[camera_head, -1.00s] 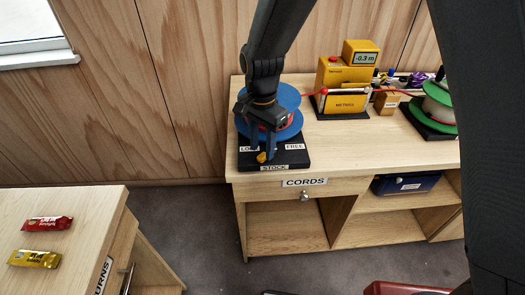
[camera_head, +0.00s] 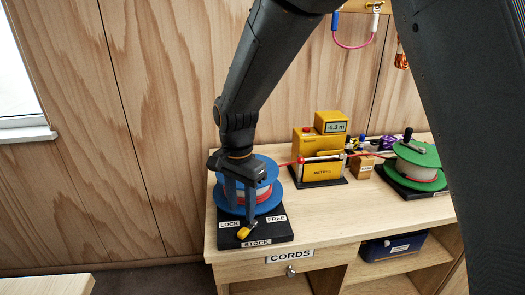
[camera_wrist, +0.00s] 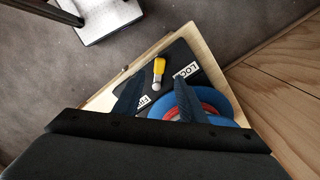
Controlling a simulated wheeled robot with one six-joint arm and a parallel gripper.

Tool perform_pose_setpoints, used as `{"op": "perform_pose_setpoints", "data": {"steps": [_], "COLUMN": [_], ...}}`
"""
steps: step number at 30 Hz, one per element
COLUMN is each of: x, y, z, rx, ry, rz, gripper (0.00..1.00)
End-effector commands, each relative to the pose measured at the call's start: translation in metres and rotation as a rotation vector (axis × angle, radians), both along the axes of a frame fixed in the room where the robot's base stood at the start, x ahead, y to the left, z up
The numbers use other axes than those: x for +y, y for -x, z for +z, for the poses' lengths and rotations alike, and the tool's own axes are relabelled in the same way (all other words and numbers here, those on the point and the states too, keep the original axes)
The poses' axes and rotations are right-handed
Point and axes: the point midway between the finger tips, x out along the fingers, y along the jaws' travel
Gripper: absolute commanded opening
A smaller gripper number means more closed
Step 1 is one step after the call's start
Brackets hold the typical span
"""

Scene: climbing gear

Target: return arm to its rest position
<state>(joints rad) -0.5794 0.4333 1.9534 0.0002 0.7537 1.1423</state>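My arm reaches down from the top in the head view to my gripper (camera_head: 241,208), just above the stock stand (camera_head: 265,234) at the counter's left end. In the wrist view my gripper (camera_wrist: 156,92) has its two fingers spread with nothing between them. The yellow lever (camera_wrist: 159,68) on the stand lies beyond the fingertips, apart from them; it also shows in the head view (camera_head: 243,233), near the LOCK label. The blue spool (camera_head: 268,204) with red cord is partly hidden behind my gripper.
On the cords counter (camera_head: 350,213) stand a yellow meter (camera_head: 318,147) reading -0.3 m, a small box (camera_head: 363,166) and a green spool (camera_head: 415,174). A blue bin (camera_head: 392,246) sits on the shelf below. The wooden wall (camera_head: 150,110) is close behind.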

Motion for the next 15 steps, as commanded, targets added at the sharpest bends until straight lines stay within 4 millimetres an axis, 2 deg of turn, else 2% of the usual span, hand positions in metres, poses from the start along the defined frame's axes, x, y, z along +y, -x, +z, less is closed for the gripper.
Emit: {"op": "perform_pose_setpoints", "data": {"steps": [4,8,9,12,15], "x": [-0.049,-0.124,-0.148,-0.203,-0.243], "y": [-0.002,0.008,0.016,0.037,0.062], "z": [0.001,0.001,0.000,-0.003,-0.008], "rx": [-0.014,-0.042,-0.051,-0.077,-0.096], "ry": [-0.008,-0.012,-0.011,-0.005,0.008], "rz": [0.059,0.175,0.218,0.324,0.417], "gripper": [0.38,0.38,0.38,0.38,0.38]}}
